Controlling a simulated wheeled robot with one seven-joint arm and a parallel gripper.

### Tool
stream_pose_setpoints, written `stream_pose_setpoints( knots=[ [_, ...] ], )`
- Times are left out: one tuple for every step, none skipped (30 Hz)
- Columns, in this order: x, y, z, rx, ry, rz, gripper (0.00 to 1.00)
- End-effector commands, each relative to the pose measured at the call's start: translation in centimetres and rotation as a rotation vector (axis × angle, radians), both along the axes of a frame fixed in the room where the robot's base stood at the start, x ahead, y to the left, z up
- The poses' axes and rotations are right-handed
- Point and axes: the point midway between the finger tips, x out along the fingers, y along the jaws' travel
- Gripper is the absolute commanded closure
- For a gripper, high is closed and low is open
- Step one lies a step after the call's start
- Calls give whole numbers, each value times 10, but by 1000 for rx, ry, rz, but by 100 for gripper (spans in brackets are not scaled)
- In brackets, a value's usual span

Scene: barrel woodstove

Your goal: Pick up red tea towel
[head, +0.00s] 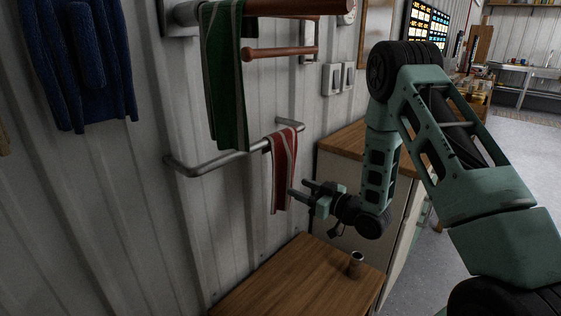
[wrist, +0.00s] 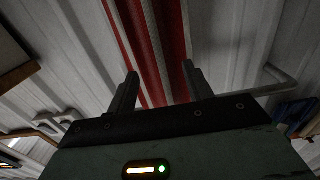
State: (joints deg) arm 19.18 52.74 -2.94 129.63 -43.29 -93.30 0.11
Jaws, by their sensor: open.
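The red tea towel (head: 284,172), with pale stripes, hangs over a grey metal rail (head: 212,168) on the corrugated wall in the head view. In the wrist view the red towel (wrist: 158,45) hangs beyond and between my two fingers. My gripper (head: 300,189) is open, with its fingers pointing left at the towel's lower half. It also shows in the wrist view (wrist: 160,82) with nothing held between the fingers. I cannot tell whether the fingertips touch the cloth.
A green striped towel (head: 225,80) hangs on a wooden rail (head: 285,8) above. A blue garment (head: 80,60) hangs at upper left. Below is a wooden top (head: 290,285) with a small cup (head: 356,262). A cabinet (head: 345,142) stands behind my gripper.

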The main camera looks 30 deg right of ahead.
Motion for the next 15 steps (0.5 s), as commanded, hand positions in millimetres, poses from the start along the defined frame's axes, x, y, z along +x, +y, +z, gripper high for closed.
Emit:
stream_pose_setpoints(
  knots=[
    [8,2,4,0,-2,3,49],
    [13,3,5,-1,-4,2,49],
    [19,3,6,-1,-3,2,49],
    [23,5,6,-1,-1,3,49],
    [27,7,5,0,-1,4,49],
    [30,9,5,0,-1,3,49],
    [33,10,4,0,-1,2,49],
    [35,10,4,0,-1,1,49],
    [37,11,4,0,0,1,49],
    [37,11,4,0,0,1,49],
    [38,11,4,0,1,1,49],
    [38,11,3,0,1,0,49],
    [38,11,3,0,1,0,49],
    [38,11,3,0,1,0,49],
    [38,11,3,0,1,0,49]
  ],
)
